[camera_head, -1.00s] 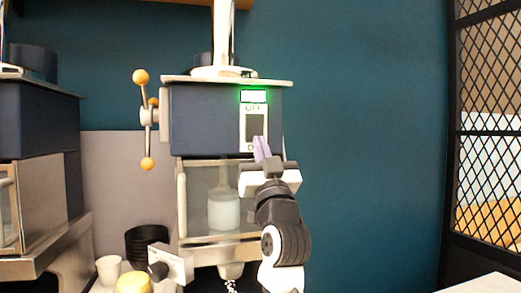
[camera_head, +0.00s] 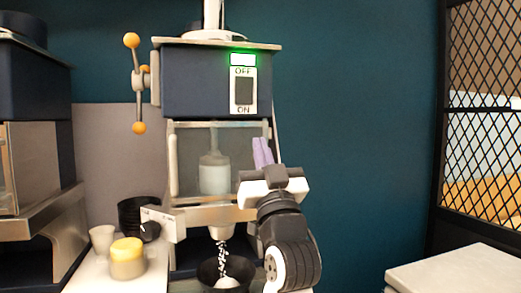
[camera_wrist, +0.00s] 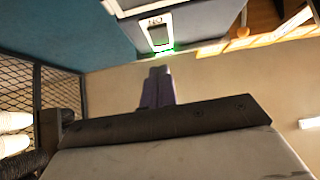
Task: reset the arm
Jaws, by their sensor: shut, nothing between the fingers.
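My gripper (camera_head: 262,152) has pale purple fingers pressed together with nothing between them. It points up, below and a little right of the switch (camera_head: 243,92) on the dark blue machine (camera_head: 195,85), apart from it. In the wrist view my gripper (camera_wrist: 158,88) points towards the ceiling, with the switch panel (camera_wrist: 156,32) above its tips. A green-edged light (camera_head: 243,59) glows above the switch's OFF mark. My arm hangs in front of the machine's lower right side.
White bits fall from the machine's spout (camera_head: 224,232) into a black bowl (camera_head: 208,272). A yellow-topped jar (camera_head: 127,258), a pale cup (camera_head: 102,240) and black stacked bowls (camera_head: 130,214) stand to the left. A white surface (camera_head: 455,272) lies at lower right, by a metal mesh (camera_head: 487,140).

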